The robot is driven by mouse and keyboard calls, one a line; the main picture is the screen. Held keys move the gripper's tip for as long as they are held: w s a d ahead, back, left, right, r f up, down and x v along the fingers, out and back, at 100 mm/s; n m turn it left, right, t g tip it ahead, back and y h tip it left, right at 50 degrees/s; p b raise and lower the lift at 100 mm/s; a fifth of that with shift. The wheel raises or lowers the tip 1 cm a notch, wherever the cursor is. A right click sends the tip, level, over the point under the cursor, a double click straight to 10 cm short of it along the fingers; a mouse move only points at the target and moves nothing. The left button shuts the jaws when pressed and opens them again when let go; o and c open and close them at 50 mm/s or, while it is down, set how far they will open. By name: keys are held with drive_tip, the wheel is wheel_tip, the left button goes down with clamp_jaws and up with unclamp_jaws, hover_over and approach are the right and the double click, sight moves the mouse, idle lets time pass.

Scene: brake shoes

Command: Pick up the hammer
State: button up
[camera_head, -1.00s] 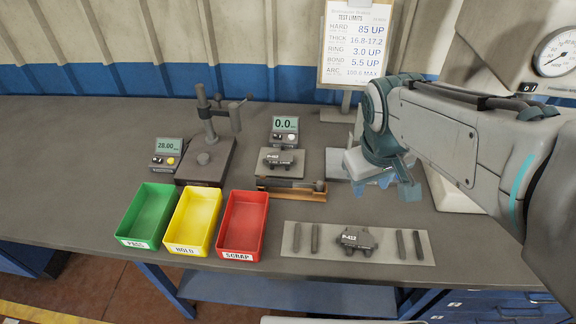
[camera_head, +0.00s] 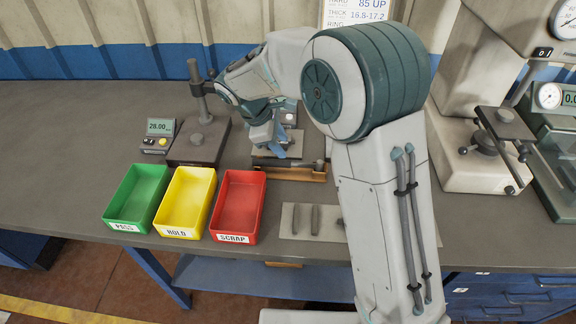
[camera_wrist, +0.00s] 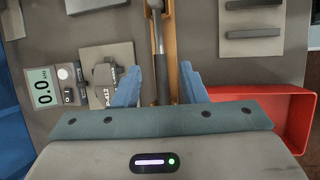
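The hammer (camera_wrist: 162,84) lies in a narrow wooden holder (camera_wrist: 172,30). In the wrist view its dark handle runs up between my fingers, with a thinner grey shaft beyond and the head at the top edge. In the head view the hammer (camera_head: 304,164) lies along the holder (camera_head: 290,174), behind the red bin. My gripper (camera_wrist: 159,76) is open, one blue finger on each side of the handle, with a gap on both sides. In the head view my gripper (camera_head: 268,140) is over the left part of the holder, pointing down. Its exact height above the hammer is unclear.
Green (camera_head: 138,198), yellow (camera_head: 186,202) and red (camera_head: 239,206) bins stand in front. A dark gauge stand (camera_head: 200,145) is close on the left. A display and a block marked P-412 (camera_wrist: 105,80) sit beside the holder. A mat with bars (camera_head: 300,220) is partly hidden by my arm.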

sight(299, 164)
drive_tip(key=x, duration=0.6)
drive_tip(key=shift+w+d+f, duration=0.1)
drive_tip(key=shift+d+f, duration=0.15)
drive_tip(key=shift+f, duration=0.1)
drive_tip(key=shift+p+x, duration=0.35)
drive_tip(key=shift+x, duration=2.35)
drive_tip(key=shift+d+r, duration=0.15)
drive_tip(key=shift+d, duration=0.05)
clamp_jaws()
